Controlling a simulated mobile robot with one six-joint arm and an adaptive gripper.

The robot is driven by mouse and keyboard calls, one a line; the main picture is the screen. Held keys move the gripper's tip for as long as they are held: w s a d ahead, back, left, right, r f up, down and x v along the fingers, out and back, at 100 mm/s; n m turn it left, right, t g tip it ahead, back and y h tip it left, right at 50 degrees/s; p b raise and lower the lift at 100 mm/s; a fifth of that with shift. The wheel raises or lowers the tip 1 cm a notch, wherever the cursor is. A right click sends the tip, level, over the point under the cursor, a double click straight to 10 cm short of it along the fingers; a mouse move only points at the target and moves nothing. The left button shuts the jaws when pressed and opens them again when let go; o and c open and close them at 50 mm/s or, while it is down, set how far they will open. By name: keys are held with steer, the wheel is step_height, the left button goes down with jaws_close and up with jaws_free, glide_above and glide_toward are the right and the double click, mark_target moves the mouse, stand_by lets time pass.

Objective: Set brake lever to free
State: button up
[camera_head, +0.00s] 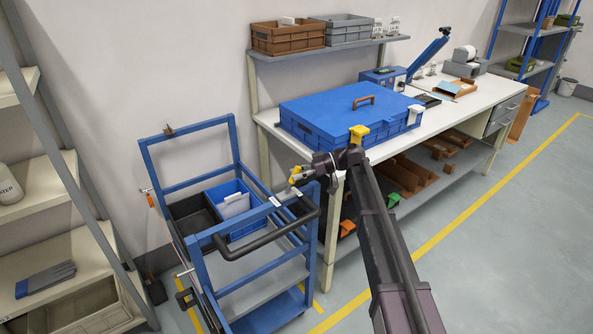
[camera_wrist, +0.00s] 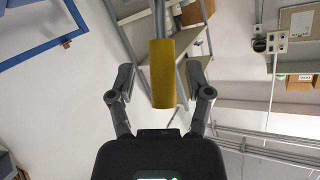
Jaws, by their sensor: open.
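The brake lever shows in the wrist view as a yellow cylindrical grip (camera_wrist: 162,75) on a grey rod. In the head view a small yellow piece (camera_head: 295,176), likely the same grip, is beside the blue cart's (camera_head: 208,234) upper right corner. My gripper (camera_wrist: 161,78) is open, one finger on each side of the yellow grip, with gaps visible on both sides. I cannot tell how deep the grip lies between the fingers. In the head view my gripper (camera_head: 310,172) is small and partly hidden by my arm. The lever's base is hidden.
The cart has a black push handle (camera_head: 274,236) and holds a black bin and a blue bin (camera_head: 232,208) with white contents. A workbench (camera_head: 400,140) with a large blue lidded crate (camera_head: 340,110) stands close behind my arm. Open floor (camera_head: 500,240) lies to the right.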

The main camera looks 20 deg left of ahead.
steer(key=shift+a, duration=0.1)
steer(key=shift+s+d+f+m, duration=0.25)
steer(key=shift+d+m, duration=0.05)
steer(key=shift+d, duration=0.2)
steer(key=s+d+f+m+t+h, duration=0.25)
steer(key=s+d+f+m, duration=0.2)
steer(key=d, duration=0.65)
steer(key=s+d+f+m+t+h, duration=0.2)
steer(key=s+d+f+m+h, duration=0.3)
steer(key=d, duration=0.7)
steer(key=s+d+f+m+t+h, duration=0.25)
steer(key=d+m, duration=0.45)
steer(key=d, duration=0.4)
steer(key=s+d+m+t+h, duration=0.1)
steer(key=s+d+m+h, duration=0.3)
steer(key=d, duration=0.5)
steer(key=shift+n+g+y, duration=0.35)
steer(key=shift+g+y, duration=0.05)
steer(key=s+r+p, duration=0.1)
steer(key=p, duration=0.1)
steer(key=s+r+p, duration=0.1)
steer(key=r+p, duration=0.1)
steer(key=s+r+p, duration=0.1)
steer(key=p, duration=0.1)
steer(key=shift+a+r, duration=0.1)
steer(key=shift+r, duration=0.25)
